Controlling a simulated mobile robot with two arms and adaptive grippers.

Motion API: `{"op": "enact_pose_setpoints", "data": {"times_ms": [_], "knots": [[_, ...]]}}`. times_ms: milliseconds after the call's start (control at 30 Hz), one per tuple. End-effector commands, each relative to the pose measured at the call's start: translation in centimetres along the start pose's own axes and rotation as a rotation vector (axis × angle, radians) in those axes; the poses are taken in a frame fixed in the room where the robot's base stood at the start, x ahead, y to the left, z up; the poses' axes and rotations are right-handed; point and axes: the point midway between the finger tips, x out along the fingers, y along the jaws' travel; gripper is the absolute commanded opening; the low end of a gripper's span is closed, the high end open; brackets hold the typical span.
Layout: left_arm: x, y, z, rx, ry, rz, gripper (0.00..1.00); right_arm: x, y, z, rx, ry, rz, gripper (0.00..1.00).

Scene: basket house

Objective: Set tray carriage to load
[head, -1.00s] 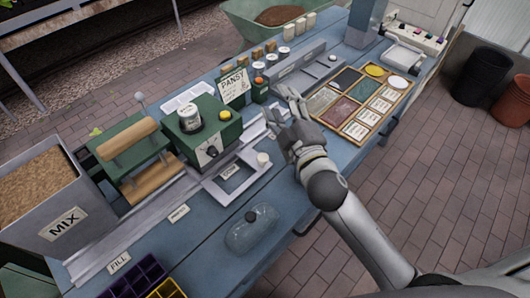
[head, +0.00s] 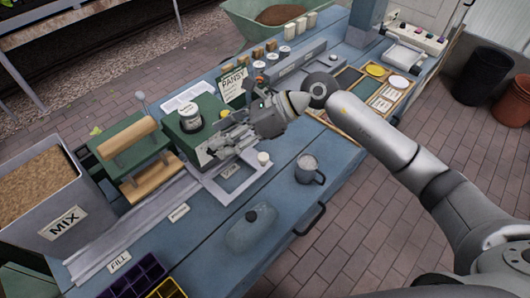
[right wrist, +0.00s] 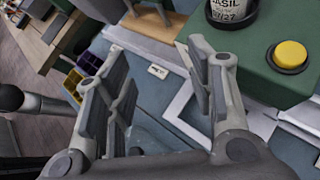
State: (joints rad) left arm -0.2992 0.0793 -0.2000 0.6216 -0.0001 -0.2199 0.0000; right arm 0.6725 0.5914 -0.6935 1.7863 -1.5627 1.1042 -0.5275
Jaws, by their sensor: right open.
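The tray carriage is a pale grey square frame (head: 208,183) on the long rail of the blue bench, in front of the green box (head: 192,142). It has a white knob (head: 264,158) at its right corner and a small label inside its opening. Part of the frame (right wrist: 178,106) also shows in the right wrist view, beyond the right finger. My right gripper (head: 220,143) is open and empty, above the carriage beside the green box's front. Its spread fingers (right wrist: 160,95) show in the right wrist view. My left gripper is out of view.
A FILL label (head: 119,262) and another small label (head: 179,213) lie along the rail. A yellow button (right wrist: 290,55) and a jar (right wrist: 232,14) are on the green box. A mug (head: 310,170) and a clear lidded dish (head: 251,232) stand near the bench's front.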

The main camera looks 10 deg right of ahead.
Motion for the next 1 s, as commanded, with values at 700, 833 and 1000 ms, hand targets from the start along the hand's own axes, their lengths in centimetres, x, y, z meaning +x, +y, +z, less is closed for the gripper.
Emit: {"op": "enact_pose_setpoints", "data": {"times_ms": [700,833,1000], "knots": [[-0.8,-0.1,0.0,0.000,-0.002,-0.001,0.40,-7.4,-7.3,-10.5,-0.159,0.647,-0.130,0.50],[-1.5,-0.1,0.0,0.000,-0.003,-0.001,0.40,-5.4,-7.7,-11.9,-0.157,0.645,-0.128,0.50],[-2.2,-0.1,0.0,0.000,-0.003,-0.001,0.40,-2.9,-8.3,-13.7,-0.158,0.644,-0.130,0.50]]}}
